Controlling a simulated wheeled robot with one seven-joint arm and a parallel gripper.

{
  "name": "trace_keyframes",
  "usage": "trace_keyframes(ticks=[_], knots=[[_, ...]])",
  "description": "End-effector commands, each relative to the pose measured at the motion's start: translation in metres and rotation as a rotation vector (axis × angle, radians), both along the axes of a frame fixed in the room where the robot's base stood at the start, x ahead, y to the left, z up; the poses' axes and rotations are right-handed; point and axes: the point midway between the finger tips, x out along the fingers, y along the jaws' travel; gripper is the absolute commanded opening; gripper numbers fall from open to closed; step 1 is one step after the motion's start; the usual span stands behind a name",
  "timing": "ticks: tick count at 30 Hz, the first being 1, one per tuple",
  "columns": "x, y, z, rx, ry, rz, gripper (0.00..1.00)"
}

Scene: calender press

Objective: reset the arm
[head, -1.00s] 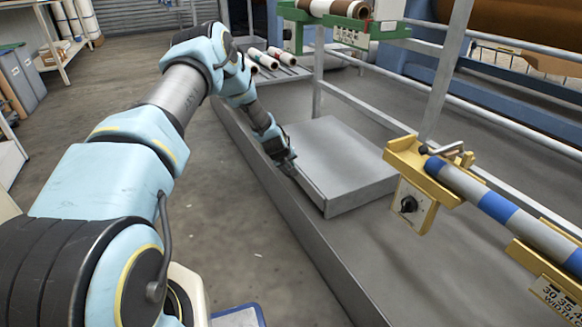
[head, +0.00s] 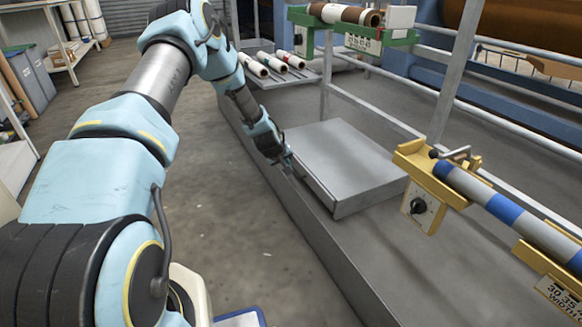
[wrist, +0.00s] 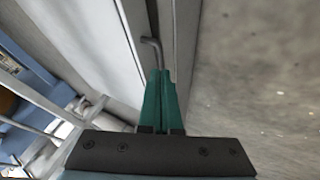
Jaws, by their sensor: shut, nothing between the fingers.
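My arm reaches forward from the lower left in the head view. My gripper (head: 287,165) is near the left edge of a flat grey metal box (head: 350,165) and looks small there. In the wrist view my gripper's green fingers (wrist: 161,74) are together with nothing between them. A thin bent grey rod (wrist: 153,45) shows just beyond the fingertips; I cannot tell whether they touch it. The box lies on a long grey platform (head: 330,265).
A yellow bracket (head: 425,190) holds a blue-and-grey striped bar (head: 490,205) at right. A green bracket (head: 345,30) carries a roll behind. Several white rolls (head: 272,63) lie on a rack. Upright rails rise from the platform. The floor (head: 190,215) left of the platform is clear.

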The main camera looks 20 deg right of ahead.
Motion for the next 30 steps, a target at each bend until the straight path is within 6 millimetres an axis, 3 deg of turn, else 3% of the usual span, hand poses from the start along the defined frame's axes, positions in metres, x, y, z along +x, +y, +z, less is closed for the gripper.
trace_keyframes(ticks=[3,13,16,23,30], knots=[[-0.008,0.008,0.017,0.000,0.000,0.000,0.00],[-0.015,0.017,0.031,0.007,0.000,-0.005,0.00],[-0.017,0.032,0.048,0.035,0.001,-0.023,0.00],[-0.049,0.113,0.121,0.180,0.038,-0.088,0.00],[-0.117,0.213,0.190,0.331,0.119,-0.110,0.00]])
